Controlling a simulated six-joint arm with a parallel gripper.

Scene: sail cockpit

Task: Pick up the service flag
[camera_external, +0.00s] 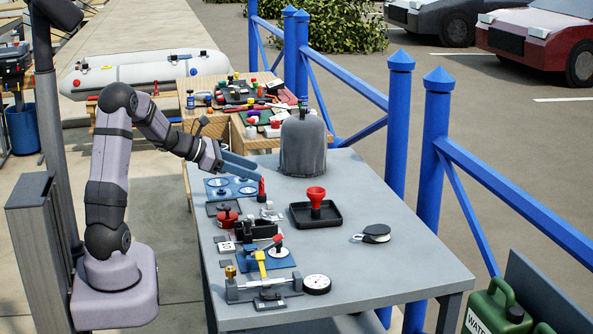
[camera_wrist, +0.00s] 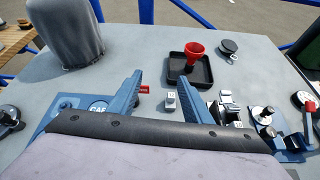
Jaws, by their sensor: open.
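A small red flag with pale marks (camera_wrist: 144,89), which I take to be the service flag, shows in the wrist view just inside the left finger. In the external view it looks like a small upright red piece (camera_external: 262,187) near the far left part of the grey table. My gripper (camera_wrist: 162,85) is open, with its two blue fingers apart and nothing held between them. In the external view my gripper (camera_external: 240,166) hangs above the table beside the flag. The flag's lower part is not clear, and I cannot tell whether a finger touches it.
A grey covered shape (camera_external: 303,145) stands behind the flag. A black tray (camera_external: 300,218) with a red funnel (camera_external: 316,195) lies to the right. A blue plate with discs (camera_external: 222,188) lies near the left edge. Several small fittings crowd the table's front left. The right side is mostly clear.

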